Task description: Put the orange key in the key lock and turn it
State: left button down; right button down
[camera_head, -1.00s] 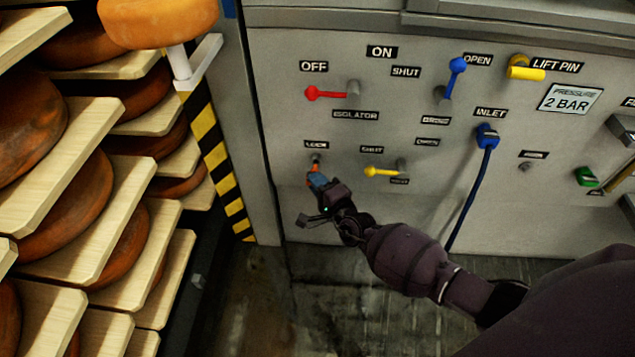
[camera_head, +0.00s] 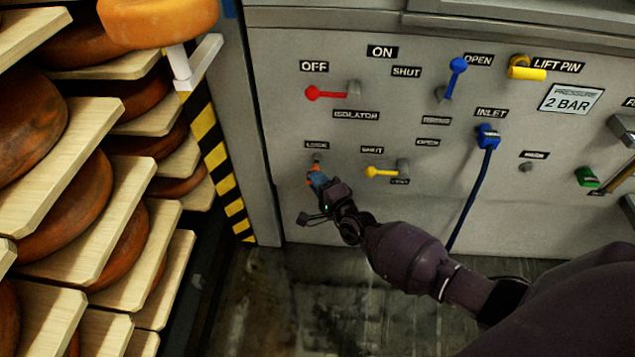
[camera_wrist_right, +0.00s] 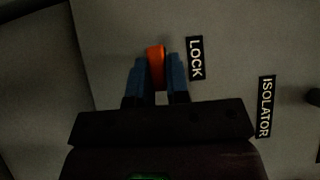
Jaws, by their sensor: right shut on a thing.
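The orange key (camera_wrist_right: 156,68) is between the two blue fingers of my right gripper (camera_wrist_right: 157,80) in the right wrist view, beside the LOCK label (camera_wrist_right: 196,58). In the head view my right gripper (camera_head: 318,178) is at the panel just below the lock (camera_head: 316,158), and only a little of the orange key (camera_head: 314,169) shows. The gripper is shut on the key. The key's tip is hidden, so I cannot tell whether it is inside the lock or just in front of it. My left gripper is not in view.
The grey panel (camera_head: 300,215) also carries a yellow lever (camera_head: 383,172) close to the right of my gripper, a red lever (camera_head: 328,93) above, and a blue plug (camera_head: 487,137) with a hanging hose. Shelves (camera_head: 140,270) of cheese wheels stand at the left.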

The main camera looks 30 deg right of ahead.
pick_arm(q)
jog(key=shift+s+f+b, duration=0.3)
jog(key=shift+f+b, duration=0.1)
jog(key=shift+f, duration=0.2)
pick_arm(e)
jog(key=shift+w+d, duration=0.7)
jog(key=shift+w, duration=0.35)
jog(key=c, duration=1)
grip_release()
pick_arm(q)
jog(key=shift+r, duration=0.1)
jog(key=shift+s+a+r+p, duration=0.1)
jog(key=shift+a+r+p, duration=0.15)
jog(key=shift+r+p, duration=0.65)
pick_arm(e)
jog(key=s, duration=0.7)
jog(key=s+d, duration=0.1)
jog(key=s, duration=0.2)
jog(key=shift+s+p, duration=0.3)
jog(key=shift+s, duration=0.1)
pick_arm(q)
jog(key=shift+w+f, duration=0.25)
pick_arm(e)
jog(key=shift+r, duration=0.1)
